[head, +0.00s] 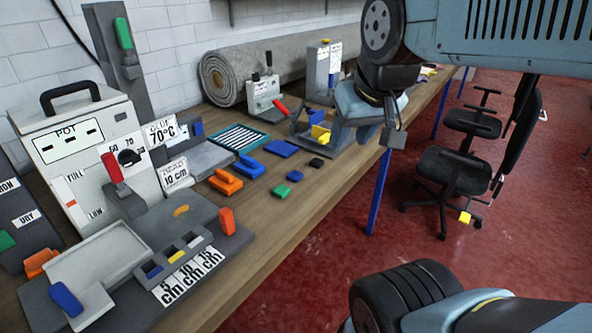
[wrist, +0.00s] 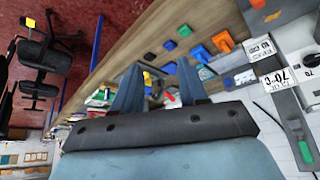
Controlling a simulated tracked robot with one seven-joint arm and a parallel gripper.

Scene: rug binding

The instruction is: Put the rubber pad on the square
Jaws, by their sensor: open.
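A small flat black piece (head: 316,163), which looks like the rubber pad, lies on the bench near its front edge. It also shows in the wrist view (wrist: 149,56). A flat blue square (head: 281,149) lies just behind and left of it, and it also shows between my fingers in the wrist view (wrist: 168,69). I cannot be sure this is the task's square. My gripper (head: 367,130) is open and empty, up and to the right of the black piece, apart from it. The wrist view shows both fingers (wrist: 158,66) spread with nothing held.
Small blue (head: 294,176) and green (head: 281,190) pieces lie close by, with an orange tool (head: 225,182) and a blue tool (head: 250,167) to the left. A grey stand with a yellow block (head: 320,133) is behind. A rolled rug (head: 245,72) lies along the wall.

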